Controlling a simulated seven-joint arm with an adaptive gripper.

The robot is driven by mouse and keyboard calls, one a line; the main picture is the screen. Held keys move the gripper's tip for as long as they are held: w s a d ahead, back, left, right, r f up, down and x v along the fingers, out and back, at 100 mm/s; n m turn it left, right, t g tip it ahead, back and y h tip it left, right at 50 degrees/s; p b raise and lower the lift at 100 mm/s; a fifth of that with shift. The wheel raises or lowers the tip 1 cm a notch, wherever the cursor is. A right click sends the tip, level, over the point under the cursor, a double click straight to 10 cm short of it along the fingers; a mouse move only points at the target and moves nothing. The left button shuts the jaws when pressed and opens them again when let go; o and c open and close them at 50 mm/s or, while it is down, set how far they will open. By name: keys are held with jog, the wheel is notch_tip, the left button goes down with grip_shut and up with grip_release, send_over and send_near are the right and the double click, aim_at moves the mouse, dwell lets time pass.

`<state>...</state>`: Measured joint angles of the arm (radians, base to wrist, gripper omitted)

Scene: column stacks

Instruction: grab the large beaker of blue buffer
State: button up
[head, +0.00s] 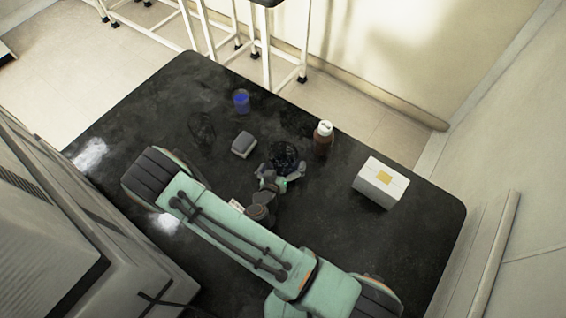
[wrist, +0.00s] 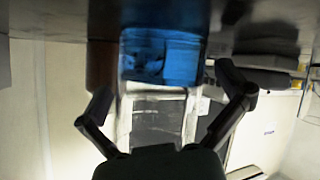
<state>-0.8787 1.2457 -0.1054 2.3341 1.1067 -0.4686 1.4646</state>
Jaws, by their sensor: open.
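In the wrist view, which looks upside down, a wide clear beaker with blue liquid (wrist: 160,57) stands between my fingers. Its clear glass part shows below the blue in the picture. In the head view it appears to be the dark, glassy vessel (head: 285,155) just ahead of my gripper (head: 280,175), where the blue cannot be made out. My gripper (wrist: 165,95) is open, with one finger on each side of the beaker and a visible gap at both sides. A smaller blue container (head: 241,101) stands farther back on the left.
A brown bottle with a white cap (head: 323,138) stands close to the beaker's right. A small grey box (head: 243,144) and another clear vessel (head: 201,128) are to the left. A white box (head: 381,182) is farther right. The black table (head: 420,235) is bare at front right.

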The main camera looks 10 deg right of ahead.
jog(key=c, duration=1.1)
jog(key=shift+r, duration=0.1)
